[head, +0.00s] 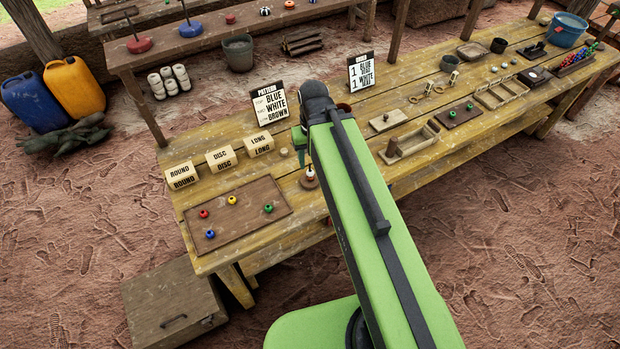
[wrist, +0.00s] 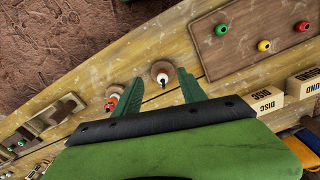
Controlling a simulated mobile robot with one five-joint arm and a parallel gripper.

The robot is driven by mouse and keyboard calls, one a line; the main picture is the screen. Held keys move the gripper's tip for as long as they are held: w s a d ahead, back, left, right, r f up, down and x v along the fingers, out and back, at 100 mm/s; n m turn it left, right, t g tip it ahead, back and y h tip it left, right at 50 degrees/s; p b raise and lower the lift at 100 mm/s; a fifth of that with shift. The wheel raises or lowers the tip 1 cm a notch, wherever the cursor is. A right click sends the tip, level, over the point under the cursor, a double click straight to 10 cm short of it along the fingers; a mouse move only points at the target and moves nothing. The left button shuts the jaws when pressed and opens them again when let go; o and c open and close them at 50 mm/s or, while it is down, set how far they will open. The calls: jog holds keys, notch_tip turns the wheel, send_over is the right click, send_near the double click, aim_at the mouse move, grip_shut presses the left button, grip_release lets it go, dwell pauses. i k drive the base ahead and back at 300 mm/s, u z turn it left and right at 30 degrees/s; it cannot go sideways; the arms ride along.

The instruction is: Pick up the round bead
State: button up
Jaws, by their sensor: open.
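Several small beads lie on a brown board (head: 275,190) at the left end of the table: a red bead (head: 204,213), a yellow bead (head: 232,200), a blue bead (head: 210,234) and a green bead (head: 268,208). I cannot tell which one is round. The wrist view shows the green bead (wrist: 221,29), yellow bead (wrist: 264,45) and red bead (wrist: 303,26) at upper right, apart from my gripper. My gripper (wrist: 157,94) is open and empty, with its green fingers spread over the table. In the head view my arm mostly hides it.
A small stand with a white piece (wrist: 161,74) is just beyond my fingertips; a stand with a red piece (wrist: 112,102) is beside the left finger. Blocks marked ROUND (head: 182,176), DISC (head: 220,159) and LONG (head: 259,144) stand behind the board.

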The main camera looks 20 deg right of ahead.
aim_at(211, 234)
jog(key=z, duration=0.05)
jog(key=k, duration=1.75)
jog(key=u, duration=1.75)
jog(key=i, duration=2.35)
jog(key=z, duration=0.6)
